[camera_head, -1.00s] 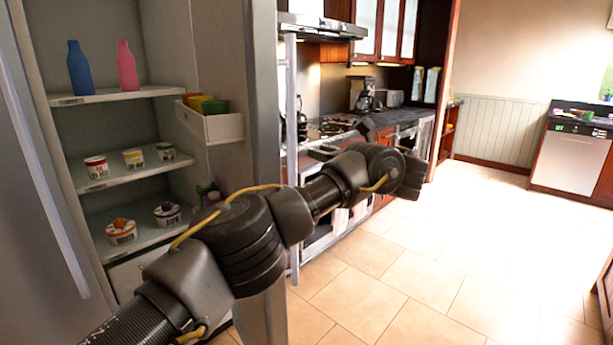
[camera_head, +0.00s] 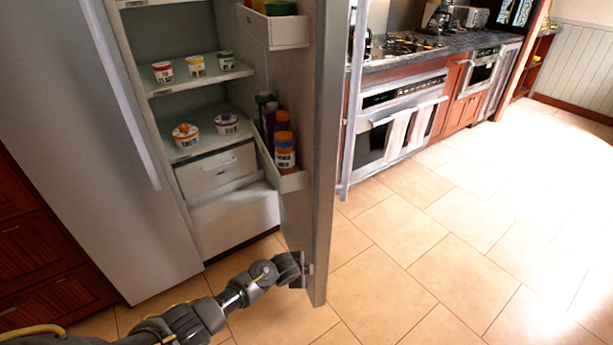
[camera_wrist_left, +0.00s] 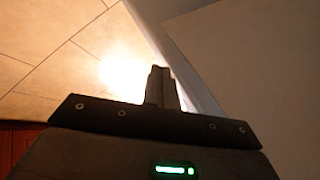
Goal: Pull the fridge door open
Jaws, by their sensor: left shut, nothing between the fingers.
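The fridge door (camera_head: 325,150) stands wide open in the head view, seen nearly edge-on, with its inner side and door bins facing the shelves. Its long handle (camera_head: 352,100) is on the outer side, to the right. My left gripper (camera_head: 307,268) is low, at the inner side of the door near its bottom edge. Whether it touches the door is unclear. In the left wrist view its fingers (camera_wrist_left: 161,88) are together and empty, with a pale panel beside them. My right gripper is out of view.
Inside the fridge (camera_head: 150,88) are shelves with several tubs. The lower door bin (camera_head: 292,182) holds bottles. The other fridge door (camera_head: 95,150) is closed on the left. An oven (camera_head: 400,120) and counter stand behind the open door. The tiled floor (camera_head: 430,240) at right is clear.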

